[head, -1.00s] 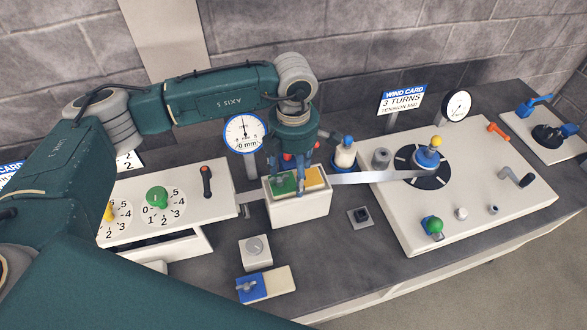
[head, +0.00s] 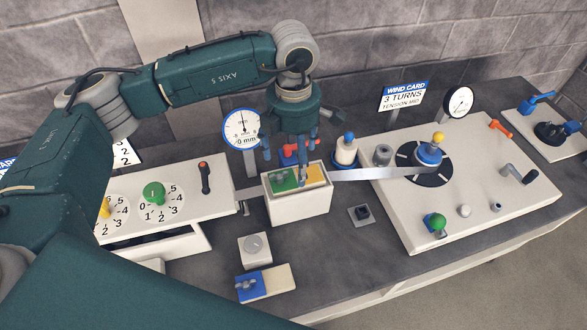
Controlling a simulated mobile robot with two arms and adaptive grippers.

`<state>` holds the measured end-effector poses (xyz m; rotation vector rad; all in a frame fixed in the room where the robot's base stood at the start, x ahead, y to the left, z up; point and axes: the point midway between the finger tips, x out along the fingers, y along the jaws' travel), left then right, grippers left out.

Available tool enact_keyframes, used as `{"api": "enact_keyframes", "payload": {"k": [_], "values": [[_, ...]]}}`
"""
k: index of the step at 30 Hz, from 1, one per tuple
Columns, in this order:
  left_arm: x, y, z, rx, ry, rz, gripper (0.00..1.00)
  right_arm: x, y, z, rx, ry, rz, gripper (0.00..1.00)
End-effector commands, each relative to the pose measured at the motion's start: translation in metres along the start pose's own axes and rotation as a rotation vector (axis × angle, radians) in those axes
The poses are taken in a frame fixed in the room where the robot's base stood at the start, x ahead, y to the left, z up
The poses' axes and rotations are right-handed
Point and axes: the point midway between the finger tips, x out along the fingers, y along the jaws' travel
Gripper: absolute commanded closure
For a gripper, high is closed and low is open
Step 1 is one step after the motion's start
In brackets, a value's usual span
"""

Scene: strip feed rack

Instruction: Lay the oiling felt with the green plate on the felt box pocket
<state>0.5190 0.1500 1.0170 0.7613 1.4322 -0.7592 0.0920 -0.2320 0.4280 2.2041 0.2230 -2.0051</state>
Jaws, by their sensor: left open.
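The oiling felt with the green plate (head: 284,183) lies on the left part of the top of the white felt box (head: 299,210). A yellow pad (head: 316,174) is on the right part of that top. My left gripper (head: 286,160) is open just above the green plate, pointing down, with its blue fingers spread and apart from the plate. One finger overlaps the boundary between green and yellow in the picture. The felt under the plate cannot be made out. My right gripper is not in view.
A metal strip (head: 365,176) runs from the box to the winding plate (head: 480,190) at right.

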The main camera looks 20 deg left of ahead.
Motion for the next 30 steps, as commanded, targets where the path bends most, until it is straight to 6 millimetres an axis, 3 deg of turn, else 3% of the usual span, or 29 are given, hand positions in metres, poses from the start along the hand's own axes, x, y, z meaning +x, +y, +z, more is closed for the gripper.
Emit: {"api": "enact_keyframes", "payload": {"k": [1,6,12,30], "values": [[-0.009,0.001,0.001,0.003,-0.005,0.004,0.16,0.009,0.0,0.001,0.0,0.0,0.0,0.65],[-0.045,0.001,0.001,0.002,-0.003,0.004,0.16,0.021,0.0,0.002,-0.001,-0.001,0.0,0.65],[-0.072,0.0,0.0,0.001,-0.001,0.001,0.16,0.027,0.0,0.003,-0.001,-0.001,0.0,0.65],[-0.08,-0.001,0.0,0.002,0.0,-0.001,0.16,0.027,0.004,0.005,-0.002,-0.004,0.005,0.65]]}}
